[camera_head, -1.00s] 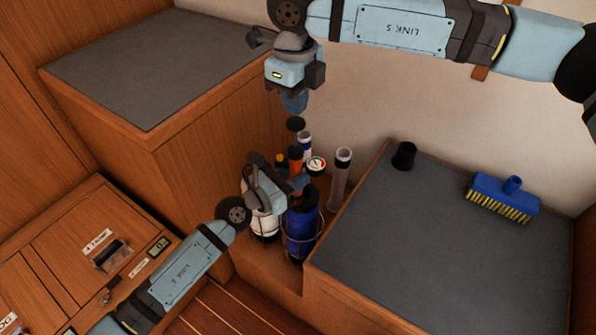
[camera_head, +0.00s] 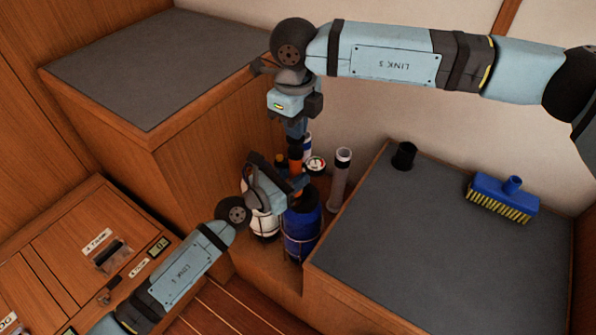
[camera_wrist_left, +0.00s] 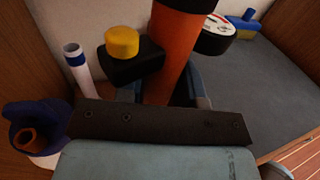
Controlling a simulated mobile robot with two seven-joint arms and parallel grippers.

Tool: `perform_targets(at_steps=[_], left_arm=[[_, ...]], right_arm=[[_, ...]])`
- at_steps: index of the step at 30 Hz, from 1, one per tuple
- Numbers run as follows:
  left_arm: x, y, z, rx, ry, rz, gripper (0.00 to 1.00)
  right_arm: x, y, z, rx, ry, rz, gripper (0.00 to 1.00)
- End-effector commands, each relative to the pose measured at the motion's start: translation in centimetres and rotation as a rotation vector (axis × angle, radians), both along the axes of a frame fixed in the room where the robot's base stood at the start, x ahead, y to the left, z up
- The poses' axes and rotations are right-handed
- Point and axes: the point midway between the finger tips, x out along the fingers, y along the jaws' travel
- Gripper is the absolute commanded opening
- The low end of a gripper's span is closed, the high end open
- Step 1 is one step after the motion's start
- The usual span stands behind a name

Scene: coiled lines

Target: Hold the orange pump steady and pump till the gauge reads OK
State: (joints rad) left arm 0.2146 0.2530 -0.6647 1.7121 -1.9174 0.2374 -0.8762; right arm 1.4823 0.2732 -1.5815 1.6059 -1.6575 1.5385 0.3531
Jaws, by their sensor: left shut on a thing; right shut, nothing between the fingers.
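The orange pump (camera_head: 296,163) stands upright among bottles in the corner recess. Its orange barrel (camera_wrist_left: 172,62) fills the middle of the left wrist view, with a black collar on top. My left gripper (camera_head: 298,186) is shut on the barrel from the left. My right gripper (camera_head: 296,132) is shut and empty, pointing straight down at the pump's top. It hides most of the handle, so contact is hard to judge. The round white gauge (camera_head: 316,164) sits beside the barrel; it also shows in the left wrist view (camera_wrist_left: 216,32). Its reading is too small to tell.
A blue bottle (camera_head: 301,232) and a white one (camera_head: 264,222) stand below the left gripper. A grey tube (camera_head: 341,178) stands right of the pump. A black cup (camera_head: 404,156) and blue brush (camera_head: 503,195) rest on the right counter (camera_head: 440,260), otherwise clear.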

Motion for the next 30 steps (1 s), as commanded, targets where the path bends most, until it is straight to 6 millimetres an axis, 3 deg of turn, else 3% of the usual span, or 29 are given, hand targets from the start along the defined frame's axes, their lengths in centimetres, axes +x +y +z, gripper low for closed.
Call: perform_targets(at_steps=[5, 11, 30], left_arm=[[0.0, 0.0, 0.1, -0.001, -0.002, -0.001, 0.05], [0.0, 0.0, 0.1, -0.001, -0.002, -0.001, 0.05], [0.0, 0.0, 0.1, -0.002, -0.001, 0.0, 0.05]], right_arm=[[0.0, 0.0, -1.3, -0.002, 0.002, 0.0, 0.0], [0.0, 0.0, -0.8, -0.001, 0.001, 0.0, 0.0], [0.0, 0.0, 5.4, -0.001, 0.0, 0.0, 0.0]])
